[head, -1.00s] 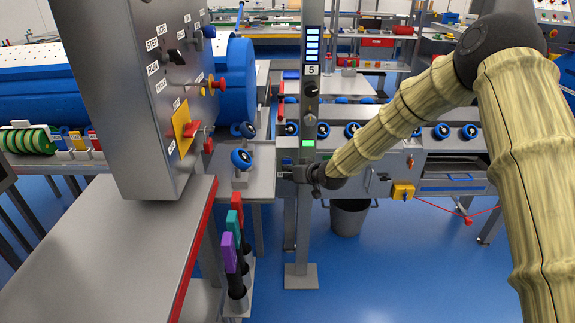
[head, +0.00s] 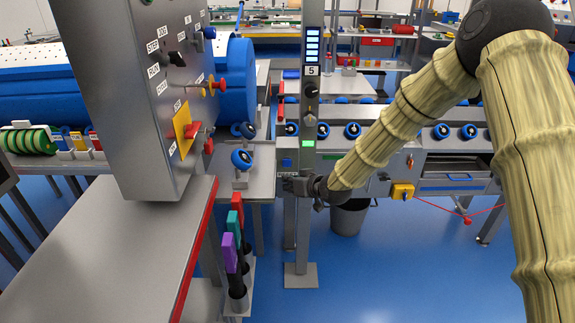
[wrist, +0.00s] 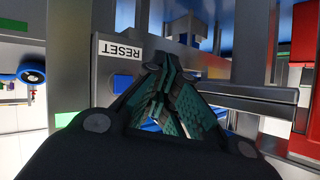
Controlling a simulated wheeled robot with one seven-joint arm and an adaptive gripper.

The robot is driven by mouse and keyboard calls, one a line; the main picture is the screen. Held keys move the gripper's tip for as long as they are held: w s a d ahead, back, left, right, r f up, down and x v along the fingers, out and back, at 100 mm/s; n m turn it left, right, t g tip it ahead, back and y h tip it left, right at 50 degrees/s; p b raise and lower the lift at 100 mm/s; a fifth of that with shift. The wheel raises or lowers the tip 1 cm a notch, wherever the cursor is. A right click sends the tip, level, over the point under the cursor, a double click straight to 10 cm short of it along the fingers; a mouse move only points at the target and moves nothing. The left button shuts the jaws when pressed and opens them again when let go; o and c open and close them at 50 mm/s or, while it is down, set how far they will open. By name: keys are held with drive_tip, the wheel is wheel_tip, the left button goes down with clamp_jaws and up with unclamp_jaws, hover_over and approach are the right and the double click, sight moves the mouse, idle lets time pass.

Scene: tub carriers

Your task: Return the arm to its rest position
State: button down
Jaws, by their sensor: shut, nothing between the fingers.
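My gripper (head: 290,184) is at the end of my bamboo-textured arm, in front of the grey post (head: 308,120) marked 5. In the wrist view its dark fingers with teal pads (wrist: 172,75) are together and empty. A RESET label (wrist: 119,49) sits on a grey surface just beyond the fingertips, upside down in that view. I cannot tell from these frames whether the fingertips touch anything.
A grey control box (head: 150,100) with switches and a yellow-red knob stands left of my gripper. Purple, teal and red handles (head: 234,225) stand below it. A bench with blue wheels (head: 353,130) runs behind. Blue floor (head: 400,270) is open below my arm.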

idle(0.4)
drive_tip(key=s+d+f+m+g+h+p, duration=0.25)
drive_tip(key=s+d+f, duration=0.25)
drive_tip(key=s+f, duration=0.7)
drive_tip(key=s+d+f+m+g+h+p, duration=0.1)
drive_tip(key=s+d+f+g+h+p, duration=0.3)
drive_tip(key=s+f, duration=0.8)
drive_tip(key=s+d+g, duration=0.1)
drive_tip(key=s+d, duration=0.3)
drive_tip(key=s, duration=0.6)
drive_tip(key=s+d+r+m+g, duration=0.1)
drive_tip(key=s+d, duration=0.3)
drive_tip(key=s, duration=0.6)
drive_tip(key=s+d+g+h, duration=0.1)
drive_tip(key=s+d, duration=0.4)
drive_tip(key=s, duration=0.6)
drive_tip(key=shift+r+m+p, duration=0.15)
drive_tip(key=shift+m+p, duration=0.2)
drive_tip(key=shift+p, duration=0.05)
